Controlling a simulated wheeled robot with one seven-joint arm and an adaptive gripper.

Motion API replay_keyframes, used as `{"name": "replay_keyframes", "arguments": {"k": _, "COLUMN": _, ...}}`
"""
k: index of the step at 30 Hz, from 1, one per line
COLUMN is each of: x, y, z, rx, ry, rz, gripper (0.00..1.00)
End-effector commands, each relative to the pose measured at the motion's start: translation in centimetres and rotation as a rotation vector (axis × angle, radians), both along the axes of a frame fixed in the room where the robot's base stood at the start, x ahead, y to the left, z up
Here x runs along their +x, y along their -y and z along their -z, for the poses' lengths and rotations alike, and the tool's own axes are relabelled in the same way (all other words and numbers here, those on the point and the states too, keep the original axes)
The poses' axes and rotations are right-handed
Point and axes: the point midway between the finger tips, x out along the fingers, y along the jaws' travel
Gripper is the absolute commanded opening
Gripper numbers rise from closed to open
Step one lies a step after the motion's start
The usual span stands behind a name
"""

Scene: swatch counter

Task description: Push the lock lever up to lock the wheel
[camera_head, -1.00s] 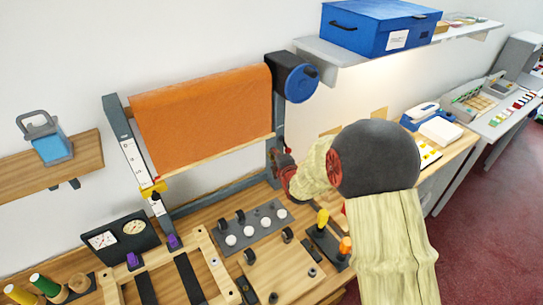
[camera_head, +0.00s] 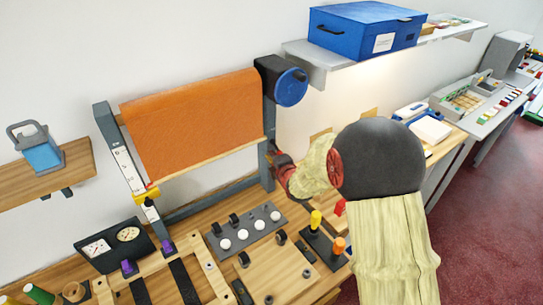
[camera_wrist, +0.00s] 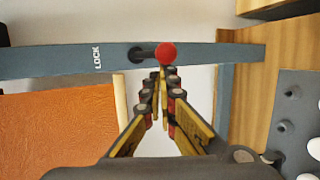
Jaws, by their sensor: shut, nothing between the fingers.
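The lock lever shows in the wrist view as a short dark stem with a red knob (camera_wrist: 166,53), on a blue-grey post (camera_wrist: 60,60) marked LOCK to the left of the lever. My gripper (camera_wrist: 164,76) is shut and empty, its fingertips close beside the knob; I cannot tell whether they touch. In the head view my gripper (camera_head: 277,162) is at the frame's right post, below the blue wheel (camera_head: 291,87). My gripper and arm crowd the lever there, so I cannot make it out clearly. The orange cloth (camera_head: 190,125) hangs left of the post.
A dark plate with white knobs (camera_head: 245,230) and a block with yellow and orange handles (camera_head: 325,243) sit on the bench below my arm. A shelf with a blue box (camera_head: 365,30) is above right. Gauges (camera_head: 112,245) stand at the lower left.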

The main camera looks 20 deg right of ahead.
Motion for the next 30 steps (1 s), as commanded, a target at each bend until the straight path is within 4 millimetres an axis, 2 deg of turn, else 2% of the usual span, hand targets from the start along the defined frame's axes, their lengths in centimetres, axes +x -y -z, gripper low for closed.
{"name": "replay_keyframes", "arguments": {"k": 20, "x": -0.2, "y": 0.0, "z": -0.7, "rx": -0.023, "ry": -0.120, "rz": 0.000, "gripper": 0.00}}
{"name": "replay_keyframes", "arguments": {"k": 30, "x": -0.2, "y": 0.0, "z": -1.5, "rx": -0.046, "ry": -0.234, "rz": 0.000, "gripper": 0.00}}
